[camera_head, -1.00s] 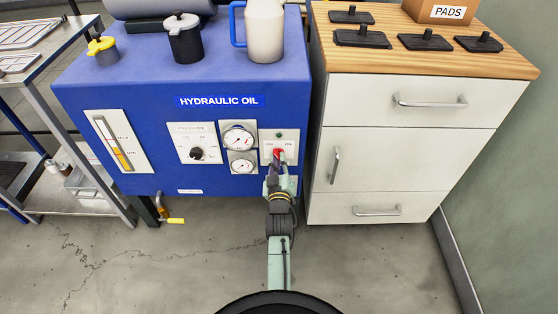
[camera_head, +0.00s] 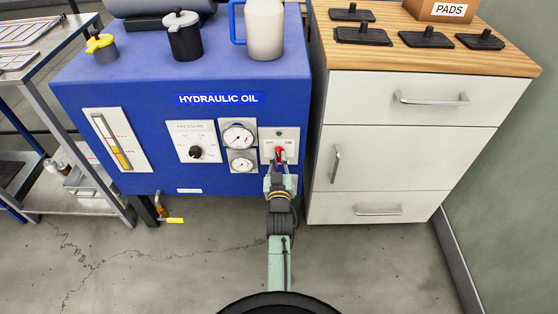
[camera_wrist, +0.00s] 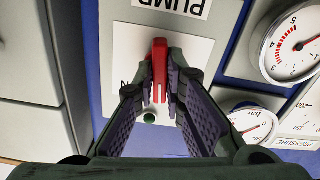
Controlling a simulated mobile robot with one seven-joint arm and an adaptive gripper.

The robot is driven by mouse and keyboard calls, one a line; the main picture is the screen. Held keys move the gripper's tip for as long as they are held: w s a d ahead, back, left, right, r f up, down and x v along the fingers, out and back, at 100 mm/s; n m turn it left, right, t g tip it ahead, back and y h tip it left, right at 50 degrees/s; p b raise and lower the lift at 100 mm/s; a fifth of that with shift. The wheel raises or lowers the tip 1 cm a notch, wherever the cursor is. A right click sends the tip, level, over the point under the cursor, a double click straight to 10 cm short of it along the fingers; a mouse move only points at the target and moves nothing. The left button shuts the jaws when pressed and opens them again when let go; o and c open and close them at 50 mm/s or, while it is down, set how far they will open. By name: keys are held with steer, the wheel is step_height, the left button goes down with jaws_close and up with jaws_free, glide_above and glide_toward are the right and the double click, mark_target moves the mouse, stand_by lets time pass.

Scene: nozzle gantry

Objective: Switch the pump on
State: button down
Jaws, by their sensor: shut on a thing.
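The blue hydraulic unit (camera_head: 110,85) carries a pale pump switch panel (camera_head: 267,157) at the right of its front. A red switch lever (camera_head: 280,151) stands on it, between "OFF" on the left and "ON" on the right. In the wrist view the panel (camera_wrist: 200,52) appears upside down, with the "PUMP" label at the top. My gripper (camera_wrist: 160,88) is shut on the red lever (camera_wrist: 159,48), one finger on each side. A dark green lamp (camera_wrist: 150,118) is on the panel; I cannot tell whether it is lit. My fingers hide part of the panel and labels.
Two gauges (camera_head: 238,137) and a pressure knob (camera_head: 196,152) are left of the switch. A white cabinet (camera_head: 410,150) with handles stands close on the right. A metal shelf (camera_head: 80,200) is on the left. The floor in front is clear.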

steer(key=m, duration=0.4)
steer(key=shift+w+r+m, duration=0.1)
steer(key=shift+r+m, duration=0.05)
steer(key=shift+m, duration=0.15)
steer(key=shift+m+p, duration=0.65)
steer(key=shift+m, duration=0.95)
steer(key=c, duration=1.7)
jaws_free()
steer(key=shift+o, duration=0.2)
steer(key=s, duration=0.7)
steer(key=shift+s, duration=0.3)
